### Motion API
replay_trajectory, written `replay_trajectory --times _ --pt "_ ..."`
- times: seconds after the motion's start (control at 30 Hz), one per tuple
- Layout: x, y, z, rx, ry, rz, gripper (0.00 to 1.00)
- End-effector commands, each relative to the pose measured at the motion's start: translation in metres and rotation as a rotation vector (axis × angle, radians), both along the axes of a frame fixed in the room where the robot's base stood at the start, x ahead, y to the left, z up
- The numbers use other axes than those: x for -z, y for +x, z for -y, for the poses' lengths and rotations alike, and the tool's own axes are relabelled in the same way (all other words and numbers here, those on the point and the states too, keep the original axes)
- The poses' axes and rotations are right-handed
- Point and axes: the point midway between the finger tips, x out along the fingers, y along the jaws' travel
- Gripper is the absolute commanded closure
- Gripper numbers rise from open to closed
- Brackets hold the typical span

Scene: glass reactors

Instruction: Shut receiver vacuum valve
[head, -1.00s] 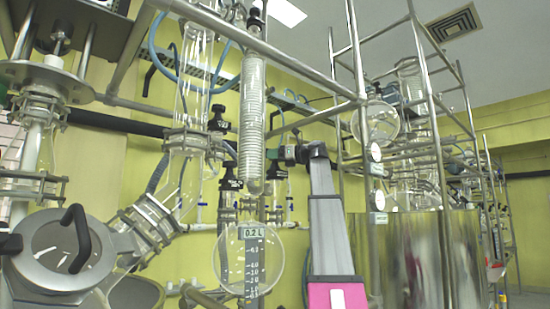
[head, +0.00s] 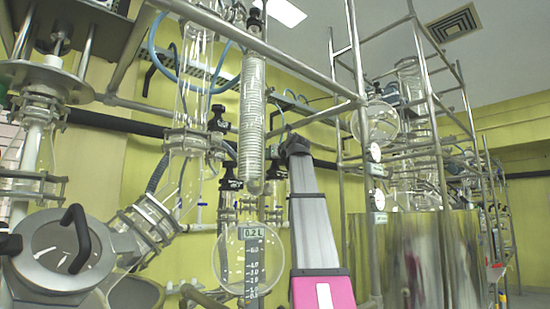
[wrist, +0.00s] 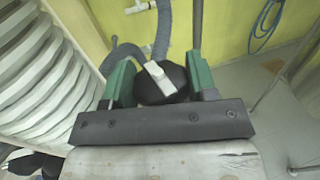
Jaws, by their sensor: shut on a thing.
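My gripper (wrist: 161,84) is shut on a black valve knob (wrist: 150,96) in the wrist view, with one green finger on each side. A pale bar-shaped mark (wrist: 159,73) lies aslant on the knob's top. In the head view my arm's dark end (head: 295,147) reaches in just right of the coil condenser, and the fingers and gripped knob are not clearly seen there. The round glass receiver (head: 233,265) hangs below the condenser behind a scale marked 0.2 L.
The ribbed coil condenser (head: 252,110) stands close left of my arm; its white coils (wrist: 45,80) fill the wrist view's left side. A grey corrugated hose (wrist: 163,30) runs behind the knob. Metal frame poles (head: 340,150) and a shiny vessel (head: 425,255) stand right.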

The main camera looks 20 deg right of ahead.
Motion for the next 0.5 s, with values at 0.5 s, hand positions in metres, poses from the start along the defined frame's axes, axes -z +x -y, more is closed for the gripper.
replay_trajectory --times 0.5 --pt "0.0013 0.0002 0.0003 0.029 0.001 -0.004 0.71"
